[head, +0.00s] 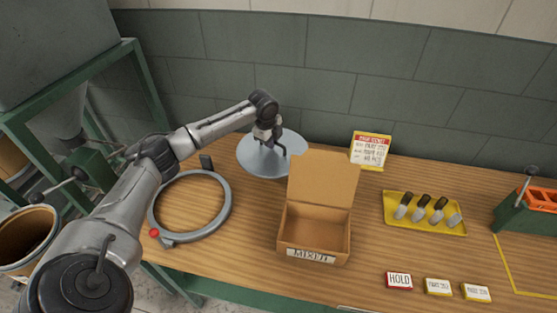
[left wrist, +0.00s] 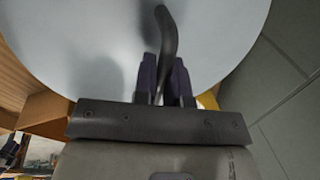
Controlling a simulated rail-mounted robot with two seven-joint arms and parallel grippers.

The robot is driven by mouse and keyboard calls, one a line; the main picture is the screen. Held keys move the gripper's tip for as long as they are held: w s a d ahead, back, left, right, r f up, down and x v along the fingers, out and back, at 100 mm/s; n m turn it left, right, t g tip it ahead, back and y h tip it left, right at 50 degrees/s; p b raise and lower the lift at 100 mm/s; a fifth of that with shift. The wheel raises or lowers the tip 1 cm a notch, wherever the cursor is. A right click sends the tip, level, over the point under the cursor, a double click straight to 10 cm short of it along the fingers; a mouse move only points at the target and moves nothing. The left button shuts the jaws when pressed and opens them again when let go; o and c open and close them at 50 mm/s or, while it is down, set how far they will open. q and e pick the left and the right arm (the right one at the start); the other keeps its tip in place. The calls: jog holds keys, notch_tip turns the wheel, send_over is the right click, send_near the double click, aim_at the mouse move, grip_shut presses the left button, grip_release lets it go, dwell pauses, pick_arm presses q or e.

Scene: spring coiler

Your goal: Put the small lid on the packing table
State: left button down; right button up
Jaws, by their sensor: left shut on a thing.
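The small lid (head: 262,163) is a pale grey-blue round disc with a dark curved handle. In the head view it is at the back of the wooden packing table (head: 400,255), left of the open box, overlapping the table's rear edge. My left gripper (head: 270,134) is above the lid. In the left wrist view the lid (left wrist: 90,50) fills the upper part, and the fingers of the left gripper (left wrist: 165,85) are closed around its handle (left wrist: 166,40). I cannot tell whether the lid touches the table. My right gripper is not in view.
A grey ring (head: 226,208) with a red knob lies left of an open cardboard box (head: 315,256). A yellow tray (head: 425,224) of dark-handled tools, a sign (head: 370,150), small label cards and a green holder (head: 520,210) stand to the right. A drum (head: 25,240) stands at left.

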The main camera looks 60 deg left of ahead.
aim_at(267, 152)
pick_arm(q)
notch_tip(267, 152, down, 8)
jog(key=shift+r+b, duration=0.15)
jog(key=shift+b, duration=0.55)
jog(key=c, duration=1.2)
grip_release()
jog(key=shift+o, duration=0.2)
jog(key=r, duration=0.3)
jog(key=s+r+p, duration=0.1)
jog(key=r, duration=0.3)
jog(key=s+r+p, duration=0.1)
jog(key=r, duration=0.2)
jog(key=shift+d+r, duration=0.4)
jog(key=shift+s+r, duration=0.1)
jog(key=shift+r, duration=0.4)
